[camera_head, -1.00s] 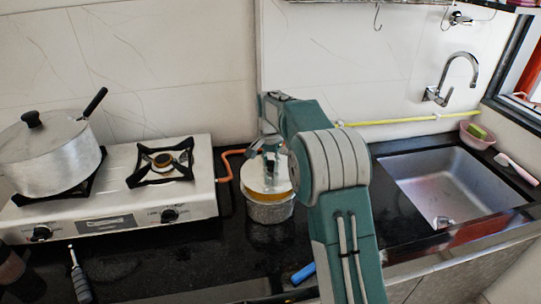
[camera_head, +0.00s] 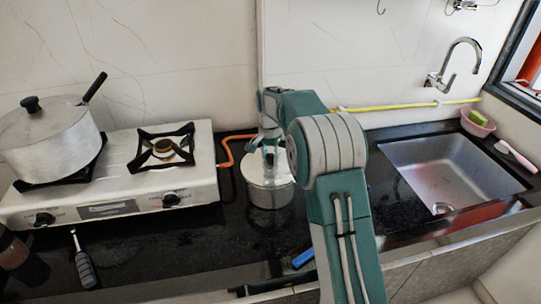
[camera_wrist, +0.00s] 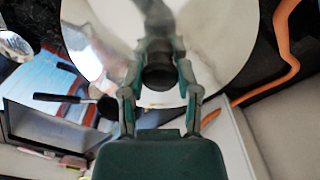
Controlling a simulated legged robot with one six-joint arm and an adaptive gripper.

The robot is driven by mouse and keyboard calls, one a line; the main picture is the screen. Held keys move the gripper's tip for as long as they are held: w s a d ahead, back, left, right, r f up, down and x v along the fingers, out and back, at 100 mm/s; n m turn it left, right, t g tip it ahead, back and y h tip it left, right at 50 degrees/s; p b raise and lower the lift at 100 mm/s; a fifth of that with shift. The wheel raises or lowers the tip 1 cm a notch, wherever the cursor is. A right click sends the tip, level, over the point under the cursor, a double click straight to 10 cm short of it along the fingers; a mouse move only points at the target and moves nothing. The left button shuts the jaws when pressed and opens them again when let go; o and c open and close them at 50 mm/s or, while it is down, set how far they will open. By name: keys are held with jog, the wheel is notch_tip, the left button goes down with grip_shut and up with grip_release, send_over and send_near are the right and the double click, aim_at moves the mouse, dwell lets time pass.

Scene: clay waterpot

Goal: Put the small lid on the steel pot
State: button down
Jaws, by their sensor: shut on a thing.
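The small lid (camera_wrist: 215,45) is a shiny round steel disc with a dark knob (camera_wrist: 158,72). My gripper (camera_wrist: 158,80) is shut on the knob in the wrist view. In the head view the lid (camera_head: 252,166) lies flat over the mouth of the small steel pot (camera_head: 270,196), which stands on the black counter right of the stove. The lid appears to touch the pot's rim, but my arm hides its right side. My gripper (camera_head: 270,160) is above the lid there.
A white gas stove (camera_head: 110,190) stands at left with a large lidded pan (camera_head: 45,145) on it. An orange hose (camera_head: 228,150) runs behind the small pot. A screwdriver-like tool (camera_head: 84,265) lies in front of the stove. A sink (camera_head: 450,170) is at right.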

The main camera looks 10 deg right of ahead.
jog(key=shift+f, duration=0.7)
dwell(0.6)
jog(key=shift+c, duration=1.2)
grip_release()
jog(key=shift+r, duration=0.1)
notch_tip(320, 180, up, 12)
jog(key=shift+w+f, duration=0.1)
jog(key=shift+f, duration=0.15)
jog(key=shift+r, duration=0.15)
